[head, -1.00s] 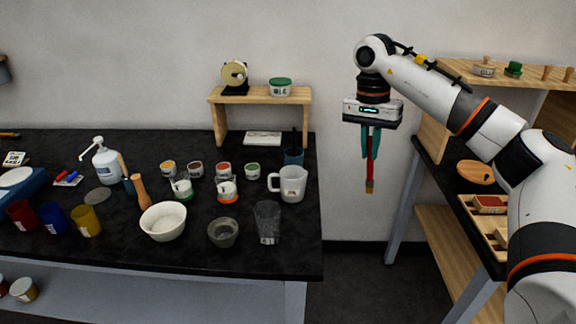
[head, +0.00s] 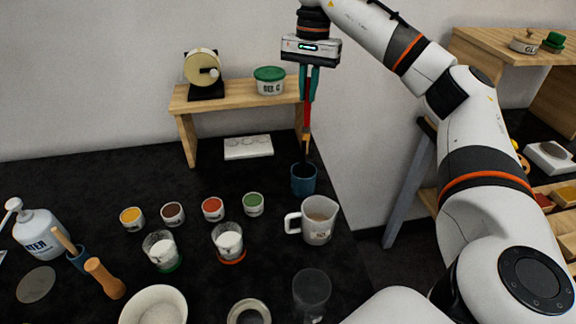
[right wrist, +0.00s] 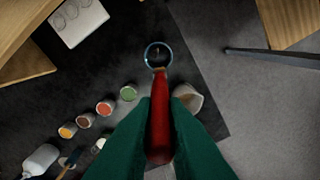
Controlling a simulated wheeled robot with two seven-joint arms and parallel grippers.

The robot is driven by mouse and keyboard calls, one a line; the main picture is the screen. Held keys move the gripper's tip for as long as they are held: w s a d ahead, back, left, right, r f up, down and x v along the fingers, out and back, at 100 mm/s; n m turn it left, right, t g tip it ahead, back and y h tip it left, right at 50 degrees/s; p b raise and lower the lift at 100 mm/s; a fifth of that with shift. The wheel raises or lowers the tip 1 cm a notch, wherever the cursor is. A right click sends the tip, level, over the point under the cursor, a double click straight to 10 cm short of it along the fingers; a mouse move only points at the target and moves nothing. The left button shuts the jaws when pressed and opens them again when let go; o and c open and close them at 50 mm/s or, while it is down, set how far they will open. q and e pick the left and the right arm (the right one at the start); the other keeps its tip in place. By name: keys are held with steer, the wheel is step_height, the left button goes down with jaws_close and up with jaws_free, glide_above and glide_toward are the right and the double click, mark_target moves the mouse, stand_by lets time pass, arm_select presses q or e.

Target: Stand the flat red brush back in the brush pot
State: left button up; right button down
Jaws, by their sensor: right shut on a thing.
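The flat red brush (head: 307,118) hangs upright, bristles down, from my right gripper (head: 309,92), which is shut on it. The brush's lower end is right above or at the mouth of the blue brush pot (head: 304,184); I cannot tell whether it is inside the rim. In the right wrist view the green fingers (right wrist: 160,108) hold the red brush (right wrist: 159,125), which points toward the round rim of the pot (right wrist: 146,50). My left gripper is not in view.
A measuring jug (head: 318,222) stands just in front of the pot. Several small paint pots and jars are left of the jug. The table's right edge is near.

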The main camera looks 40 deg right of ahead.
mark_target(308, 105)
steer(key=f, duration=0.1)
steer(key=f+b, duration=0.1)
steer(key=f, duration=0.2)
steer(key=shift+s+b, duration=0.25)
steer(key=shift+b, duration=0.15)
step_height(308, 105, down, 9)
steer(key=shift+r, duration=0.1)
steer(key=shift+f, duration=0.7)
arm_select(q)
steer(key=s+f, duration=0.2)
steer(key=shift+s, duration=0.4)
arm_select(e)
step_height(308, 105, down, 4)
steer(key=shift+r, duration=0.2)
